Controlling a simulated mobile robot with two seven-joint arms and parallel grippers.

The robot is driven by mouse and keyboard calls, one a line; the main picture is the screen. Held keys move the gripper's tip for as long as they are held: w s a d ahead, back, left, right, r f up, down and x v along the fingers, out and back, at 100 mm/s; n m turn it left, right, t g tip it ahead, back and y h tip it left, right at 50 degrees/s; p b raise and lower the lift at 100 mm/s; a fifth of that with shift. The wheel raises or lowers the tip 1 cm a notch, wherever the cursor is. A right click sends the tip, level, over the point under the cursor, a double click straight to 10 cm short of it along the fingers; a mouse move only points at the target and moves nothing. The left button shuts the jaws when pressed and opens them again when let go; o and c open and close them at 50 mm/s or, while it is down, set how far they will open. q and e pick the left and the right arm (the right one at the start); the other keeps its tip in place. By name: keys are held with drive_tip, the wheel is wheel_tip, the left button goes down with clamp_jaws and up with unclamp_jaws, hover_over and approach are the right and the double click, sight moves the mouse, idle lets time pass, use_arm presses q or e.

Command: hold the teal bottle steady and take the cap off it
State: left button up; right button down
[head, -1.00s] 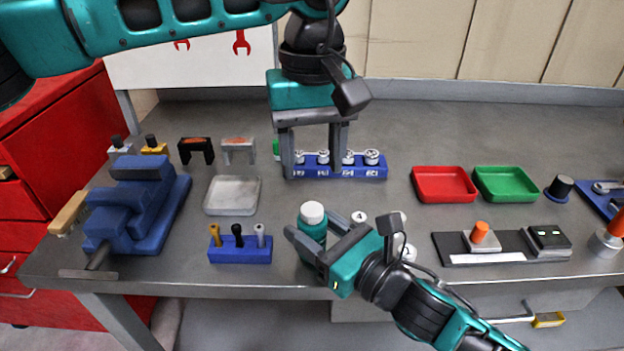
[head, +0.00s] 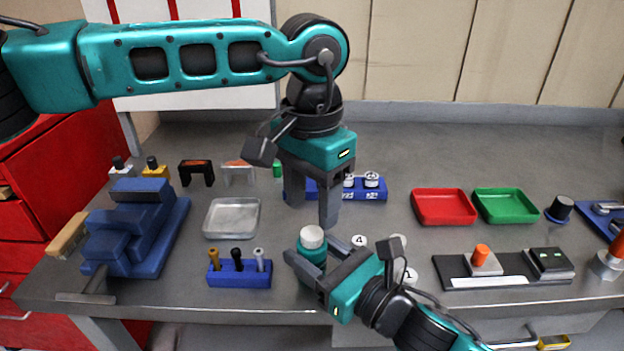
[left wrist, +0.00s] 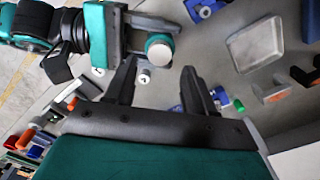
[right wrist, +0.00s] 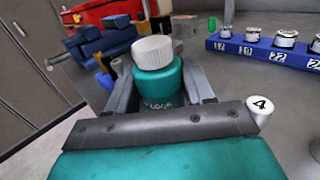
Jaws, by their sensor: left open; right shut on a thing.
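The teal bottle (head: 316,256) stands upright near the front edge of the bench. Its white ribbed cap (head: 312,237) sits on top; the cap also shows in the right wrist view (right wrist: 152,52) and the left wrist view (left wrist: 160,45). My right gripper (head: 318,262) is shut on the bottle's body, one finger on each side. My left gripper (head: 310,215) is open and empty, pointing down above and a little behind the bottle. In the left wrist view its fingers (left wrist: 155,85) are spread, with the cap beyond them. The bottle's lower part is hidden by my right gripper.
A blue holder with bolts (head: 240,280) and a grey tray (head: 232,218) lie left of the bottle. A blue rack of numbered parts (head: 376,195) is behind my left gripper. Numbered white pieces (head: 359,241) stand close right. Red (head: 444,207) and green (head: 505,206) trays lie further right.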

sight(312, 232)
use_arm(q)
drive_tip(key=shift+f, duration=2.45)
